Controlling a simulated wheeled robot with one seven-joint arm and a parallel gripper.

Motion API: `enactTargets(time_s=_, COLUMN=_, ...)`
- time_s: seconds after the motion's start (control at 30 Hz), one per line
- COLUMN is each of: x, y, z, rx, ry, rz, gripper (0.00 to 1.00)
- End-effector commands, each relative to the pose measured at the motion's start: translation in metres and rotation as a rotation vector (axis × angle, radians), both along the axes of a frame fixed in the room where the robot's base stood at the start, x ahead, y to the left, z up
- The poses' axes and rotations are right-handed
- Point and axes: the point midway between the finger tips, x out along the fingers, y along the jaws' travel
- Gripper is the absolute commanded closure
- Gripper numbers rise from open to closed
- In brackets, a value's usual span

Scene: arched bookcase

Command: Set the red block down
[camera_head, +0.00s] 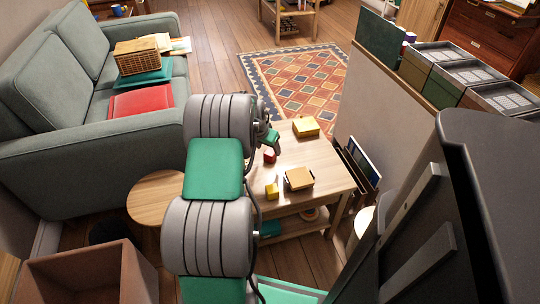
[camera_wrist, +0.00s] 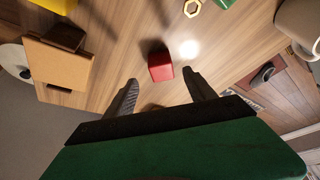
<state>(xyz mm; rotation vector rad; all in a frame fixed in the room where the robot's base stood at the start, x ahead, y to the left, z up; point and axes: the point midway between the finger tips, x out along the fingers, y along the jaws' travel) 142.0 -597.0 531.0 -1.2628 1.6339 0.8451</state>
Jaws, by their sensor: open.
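The red block (camera_head: 269,156) is on the light wooden table (camera_head: 325,178), near its left side. In the wrist view the red block (camera_wrist: 161,68) rests on the tabletop beyond my fingertips, centred between them, with visible gaps on both sides. My gripper (camera_wrist: 161,79) is open and holds nothing. In the head view my gripper (camera_head: 270,141) is just above and behind the block, partly hidden by my arm.
Bare tabletop surrounds the block.

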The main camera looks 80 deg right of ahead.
Motion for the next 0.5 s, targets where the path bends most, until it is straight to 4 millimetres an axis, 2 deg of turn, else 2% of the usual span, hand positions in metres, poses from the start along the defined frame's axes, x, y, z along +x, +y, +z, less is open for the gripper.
enactTargets(time_s=0.03, x=-0.001, y=-0.003, z=-0.01, rx=0.001, ry=0.0, rz=0.0, gripper=0.36)
enactTargets(time_s=0.27, x=-0.004, y=-0.02, z=-0.046, rx=0.001, ry=0.0, rz=0.002, gripper=0.36)
enactTargets(time_s=0.37, x=-0.004, y=-0.024, z=-0.053, rx=-0.001, ry=0.0, rz=0.004, gripper=0.36)
enactTargets(time_s=0.5, x=-0.004, y=-0.025, z=-0.052, rx=-0.002, ry=0.0, rz=0.004, gripper=0.36)
